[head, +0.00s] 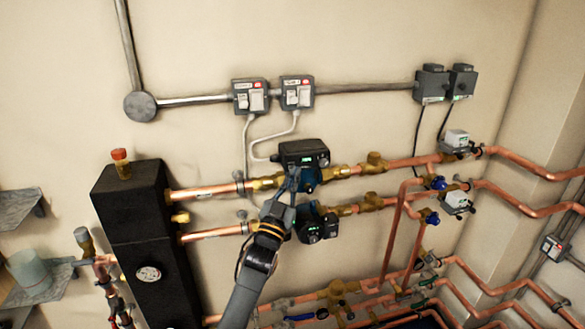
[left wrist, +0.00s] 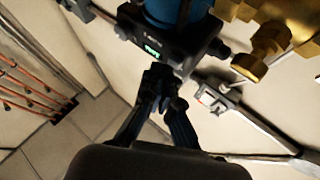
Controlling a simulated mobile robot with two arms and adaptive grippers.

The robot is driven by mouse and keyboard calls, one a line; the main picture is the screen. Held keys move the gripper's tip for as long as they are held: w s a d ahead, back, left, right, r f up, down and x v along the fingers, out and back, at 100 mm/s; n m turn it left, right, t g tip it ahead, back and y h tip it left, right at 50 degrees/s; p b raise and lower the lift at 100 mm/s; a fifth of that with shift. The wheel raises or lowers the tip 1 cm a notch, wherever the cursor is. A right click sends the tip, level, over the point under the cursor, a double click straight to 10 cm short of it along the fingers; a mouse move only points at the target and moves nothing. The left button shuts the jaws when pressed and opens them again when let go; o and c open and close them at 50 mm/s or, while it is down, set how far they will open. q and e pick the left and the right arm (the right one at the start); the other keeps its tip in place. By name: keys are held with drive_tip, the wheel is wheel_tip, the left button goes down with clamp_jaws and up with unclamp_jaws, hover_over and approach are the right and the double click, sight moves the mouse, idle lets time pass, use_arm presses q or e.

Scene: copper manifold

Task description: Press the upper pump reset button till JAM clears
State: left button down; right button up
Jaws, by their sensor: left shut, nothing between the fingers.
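The upper pump (head: 305,152) is a dark box with a small lit green display and a blue body, set in the upper copper line. It also shows close up in the left wrist view (left wrist: 180,48), with the green display lit; its text is too small to read. My left gripper (head: 293,174) is shut and empty, its tips at the lower edge of the pump's control face. In the left wrist view the fingertips (left wrist: 162,74) are close beside the face; I cannot tell whether they touch. The reset button cannot be made out. My right gripper is out of view.
The lower pump (head: 318,226) sits just below, partly behind my left arm. A black manifold block (head: 143,245) stands at the left. Copper pipes and valves fill the right. Two switch boxes (head: 250,97) hang above on the bare wall.

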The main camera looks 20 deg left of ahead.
use_arm(q)
drive_tip(key=shift+s+d, duration=0.25)
drive_tip(key=shift+s, duration=0.15)
drive_tip(key=shift+d, duration=0.1)
drive_tip(key=s+d, duration=0.1)
drive_tip(key=s+p, duration=0.1)
drive_tip(key=s+d+p, duration=0.1)
drive_tip(key=s, duration=0.1)
drive_tip(key=shift+d, duration=0.3)
idle(0.6)
